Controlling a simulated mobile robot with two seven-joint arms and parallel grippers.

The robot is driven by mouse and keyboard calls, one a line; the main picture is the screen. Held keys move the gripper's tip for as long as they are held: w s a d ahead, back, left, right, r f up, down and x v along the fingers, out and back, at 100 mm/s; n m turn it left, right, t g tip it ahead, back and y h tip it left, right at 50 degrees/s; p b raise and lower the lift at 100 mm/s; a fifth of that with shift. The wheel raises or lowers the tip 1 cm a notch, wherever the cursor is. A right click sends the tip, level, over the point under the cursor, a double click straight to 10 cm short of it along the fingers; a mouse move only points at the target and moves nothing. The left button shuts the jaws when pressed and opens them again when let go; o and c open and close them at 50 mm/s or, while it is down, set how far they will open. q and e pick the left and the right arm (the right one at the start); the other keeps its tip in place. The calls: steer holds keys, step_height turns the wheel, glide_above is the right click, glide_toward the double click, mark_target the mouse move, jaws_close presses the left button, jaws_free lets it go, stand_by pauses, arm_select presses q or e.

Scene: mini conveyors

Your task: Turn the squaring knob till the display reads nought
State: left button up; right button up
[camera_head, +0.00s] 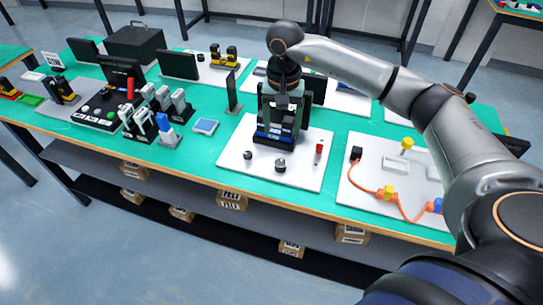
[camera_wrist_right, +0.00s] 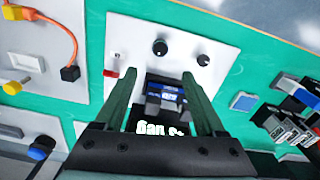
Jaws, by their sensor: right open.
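A white board (camera_head: 233,158) carries a small dark conveyor unit with blue parts (camera_head: 274,134), also seen in the wrist view (camera_wrist_right: 165,93). Two dark round knobs stand on the board's front part: one nearer the middle (camera_head: 280,165) (camera_wrist_right: 160,47) and one at the left (camera_head: 248,155) (camera_wrist_right: 204,60). I cannot tell which is the squaring knob. White glowing characters (camera_wrist_right: 160,129) show inverted and partly covered by my gripper; I cannot read them surely. My right gripper (camera_head: 281,119) (camera_wrist_right: 161,78) is open, its fingers apart above the unit, touching neither knob. My left gripper is out of view.
A red-topped switch (camera_head: 320,149) stands at the board's right. Another white board with an orange cable (camera_head: 376,189) lies to the right. A blue-topped pad (camera_head: 206,126) and several upright grey devices stand to the left. Green table (camera_head: 205,165) shows in front.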

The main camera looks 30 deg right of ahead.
mark_target(281, 163)
step_height(281, 163, down, 12)
steer(key=shift+s+a+f+p, duration=0.1)
steer(key=shift+f+p, duration=0.05)
steer(key=shift+p, duration=0.4)
jaws_close()
stand_by(0.4)
